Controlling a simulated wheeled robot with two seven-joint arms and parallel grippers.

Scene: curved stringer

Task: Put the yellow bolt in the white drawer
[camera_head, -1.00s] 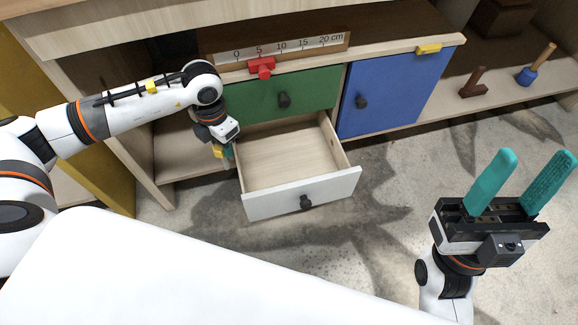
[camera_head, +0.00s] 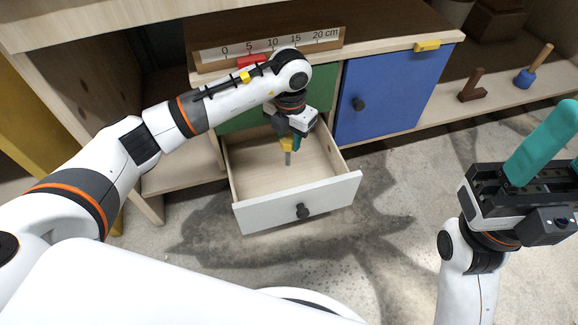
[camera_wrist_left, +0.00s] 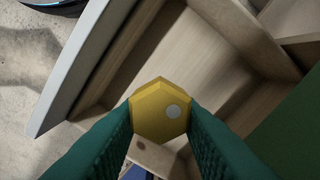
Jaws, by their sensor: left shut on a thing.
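The yellow bolt (camera_head: 287,146) has a yellow head and a grey shank pointing down. My left gripper (camera_head: 291,138) is shut on it and holds it over the open white drawer (camera_head: 268,212). In the left wrist view the hexagonal yellow bolt head (camera_wrist_left: 160,110) sits between the two teal fingers, with the wooden drawer floor (camera_wrist_left: 185,50) behind it. The drawer is pulled out and its interior looks empty apart from the bolt above it. My right gripper (camera_head: 563,150) is at the right edge, with one teal finger in full view and the other mostly cut off.
A green drawer front (camera_head: 322,88) is behind my left arm, above the white drawer. A blue door (camera_head: 392,95) is to the right, with a yellow block (camera_head: 427,45) on the ledge above. A red block (camera_head: 250,60) sits by the ruler (camera_head: 270,48).

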